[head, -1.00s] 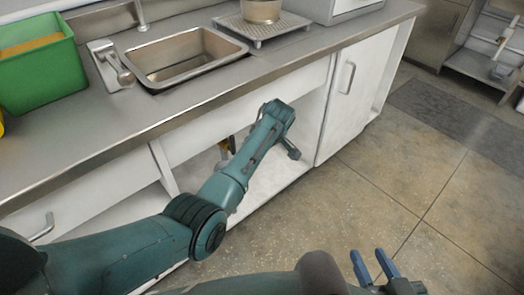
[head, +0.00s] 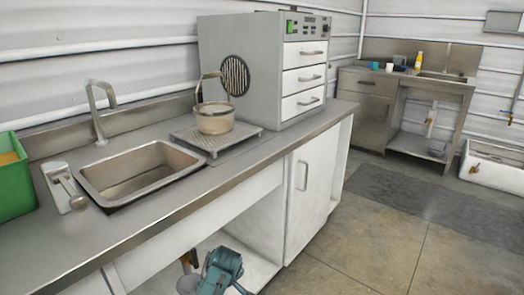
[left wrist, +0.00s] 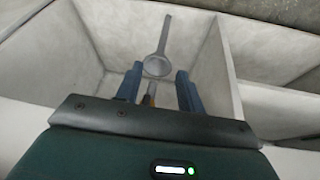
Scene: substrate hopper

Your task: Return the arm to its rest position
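My left arm's teal forearm end shows at the bottom of the head view, in front of the open cabinet bay under the sink. My left gripper (left wrist: 159,71) shows in the left wrist view with its two blue fingers apart. A small orange-brown thing (left wrist: 150,95) appears between the fingers, partly hidden by the gripper body; I see no finger touching it. Beyond the fingertips is a grey spoon-shaped thing (left wrist: 158,58) against the pale cabinet interior. My right gripper is out of view.
The counter edge and white cabinet door (head: 312,195) are close to the left arm. On the counter are a sink (head: 140,172), a pot (head: 214,118) on a grate, a green bin (head: 14,185) and a grey drawer unit (head: 250,70). Floor (head: 365,245) is clear at right.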

